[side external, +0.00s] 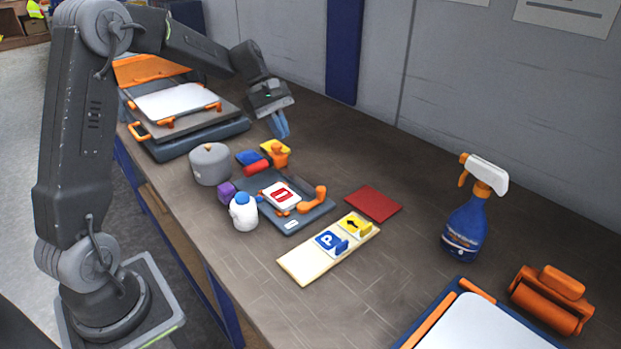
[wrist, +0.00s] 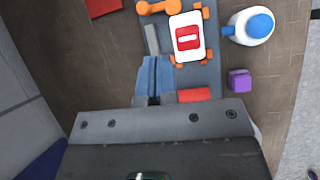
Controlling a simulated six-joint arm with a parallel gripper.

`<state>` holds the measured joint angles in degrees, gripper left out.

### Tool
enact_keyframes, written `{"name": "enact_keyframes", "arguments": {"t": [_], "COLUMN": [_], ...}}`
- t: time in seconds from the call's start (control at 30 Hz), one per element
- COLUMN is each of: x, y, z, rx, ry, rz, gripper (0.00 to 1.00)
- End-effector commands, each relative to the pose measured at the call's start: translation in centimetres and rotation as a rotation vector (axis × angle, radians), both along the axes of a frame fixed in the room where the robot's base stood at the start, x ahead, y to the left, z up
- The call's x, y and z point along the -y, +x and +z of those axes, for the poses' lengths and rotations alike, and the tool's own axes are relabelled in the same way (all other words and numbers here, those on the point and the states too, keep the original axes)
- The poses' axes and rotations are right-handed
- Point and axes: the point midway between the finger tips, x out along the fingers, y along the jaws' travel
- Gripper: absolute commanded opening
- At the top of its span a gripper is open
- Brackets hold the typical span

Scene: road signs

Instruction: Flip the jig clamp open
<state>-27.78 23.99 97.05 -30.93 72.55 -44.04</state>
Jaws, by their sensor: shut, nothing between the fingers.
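The jig (side external: 312,214) is a dark grey plate lying on the bench. A white sign plate with a red symbol (side external: 281,196) lies on it between small orange stops. The jig clamp (side external: 313,201) is an orange lever at the jig's right side. In the wrist view the clamp (wrist: 158,7) is at the top edge, partly cut off, left of the sign (wrist: 187,37). Whether it presses on the sign cannot be told. My gripper (side external: 284,135) is shut and empty, above the bench behind the jig. Its blue fingertips (wrist: 154,62) point down.
Near the jig are a white bottle with blue cap (side external: 243,212), a purple cube (side external: 226,192), a grey round container (side external: 210,163), a red cylinder (side external: 256,167) and an orange-handled stamp (side external: 279,153).

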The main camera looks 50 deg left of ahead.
Motion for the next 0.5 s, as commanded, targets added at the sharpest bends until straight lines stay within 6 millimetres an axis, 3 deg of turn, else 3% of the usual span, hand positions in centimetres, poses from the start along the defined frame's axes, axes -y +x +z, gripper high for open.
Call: {"name": "enact_keyframes", "arguments": {"t": [0.2, 0.5], "x": [-3.4, -4.2], "y": [2.0, 2.4], "z": [-3.0, -3.8], "rx": [-0.097, -0.122], "ry": [-0.115, -0.149], "rz": [0.162, 0.206], "gripper": [0.00, 0.00]}}
